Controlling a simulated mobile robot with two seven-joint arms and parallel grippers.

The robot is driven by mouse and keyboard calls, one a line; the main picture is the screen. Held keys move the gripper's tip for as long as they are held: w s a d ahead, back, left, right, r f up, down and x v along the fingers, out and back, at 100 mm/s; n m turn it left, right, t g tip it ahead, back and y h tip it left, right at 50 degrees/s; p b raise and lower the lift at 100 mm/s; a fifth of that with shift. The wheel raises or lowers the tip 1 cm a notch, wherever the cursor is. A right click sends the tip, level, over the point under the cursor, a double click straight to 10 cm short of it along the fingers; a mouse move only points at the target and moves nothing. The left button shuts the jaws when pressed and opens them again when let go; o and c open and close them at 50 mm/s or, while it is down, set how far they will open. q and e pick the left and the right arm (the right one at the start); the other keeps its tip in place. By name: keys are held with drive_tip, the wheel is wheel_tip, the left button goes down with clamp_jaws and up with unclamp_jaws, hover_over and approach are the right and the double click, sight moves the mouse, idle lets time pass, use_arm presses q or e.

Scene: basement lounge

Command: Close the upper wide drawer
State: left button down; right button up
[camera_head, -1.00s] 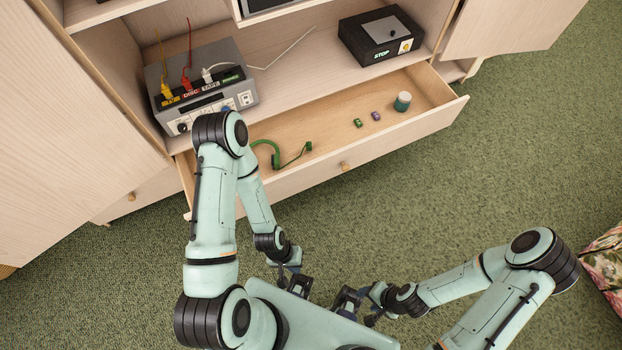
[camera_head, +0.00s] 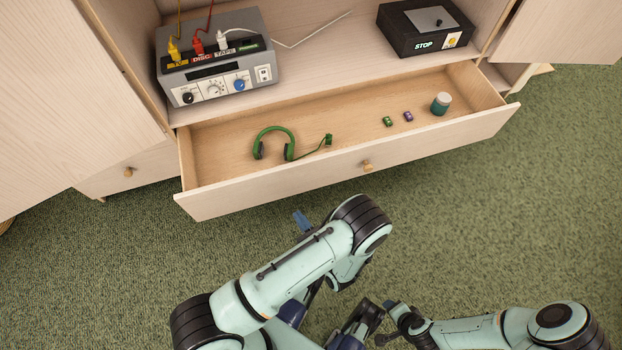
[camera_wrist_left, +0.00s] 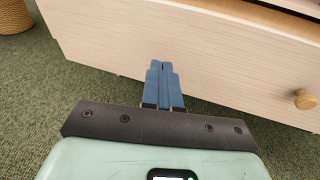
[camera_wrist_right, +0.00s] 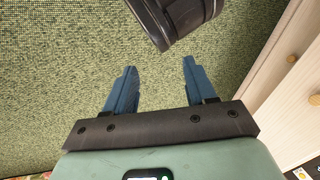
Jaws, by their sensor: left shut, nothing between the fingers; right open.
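The upper wide drawer (camera_head: 330,172) is pulled open below the cabinet's shelf in the head view. Its front has a small round wooden knob (camera_head: 367,165). Inside lie green headphones (camera_head: 274,143), a small green item (camera_head: 388,121), a small purple item (camera_head: 408,116) and a teal jar with a pale lid (camera_head: 440,103). My left gripper (camera_head: 301,220) is shut and empty, just in front of the drawer front. In the left wrist view its fingers (camera_wrist_left: 163,68) point at the drawer front (camera_wrist_left: 200,45), left of the knob (camera_wrist_left: 305,99); contact cannot be told. My right gripper (camera_wrist_right: 158,72) is open and empty over the carpet.
A grey switch box (camera_head: 215,65) with coloured plugs and a black STOP box (camera_head: 425,28) stand on the shelf above. Cabinet doors stand open at the left (camera_head: 70,100) and right (camera_head: 560,30). Green carpet (camera_head: 520,200) is free at the right.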

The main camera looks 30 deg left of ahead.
sight(305, 166)
use_arm(q)
drive_tip(key=w+d+r+m+t+h, duration=0.1)
drive_tip(key=w+d+m+t, duration=0.1)
drive_tip(key=w+d+t, duration=0.3)
drive_tip(key=b+x, duration=0.1)
drive_tip(key=x, duration=0.5)
drive_tip(key=b+x, duration=0.1)
drive_tip(key=x, duration=0.6)
drive_tip(key=shift+s+a+r+b, duration=0.2)
drive_tip(key=shift+a+b, duration=0.1)
drive_tip(key=shift+b, duration=0.1)
drive_tip(key=shift+w+a, duration=0.3)
use_arm(e)
drive_tip(key=shift+t+h, duration=0.3)
drive_tip(key=shift+w+d+f, duration=0.3)
drive_tip(key=shift+w+f, duration=0.05)
drive_tip(key=shift+f, duration=0.35)
drive_tip(key=shift+w+d+f, duration=0.3)
drive_tip(key=shift+w+f, duration=0.05)
drive_tip(key=shift+f, duration=0.35)
drive_tip(key=shift+w+d+f, duration=0.3)
drive_tip(key=shift+w+f, duration=0.05)
drive_tip(key=shift+f, duration=0.35)
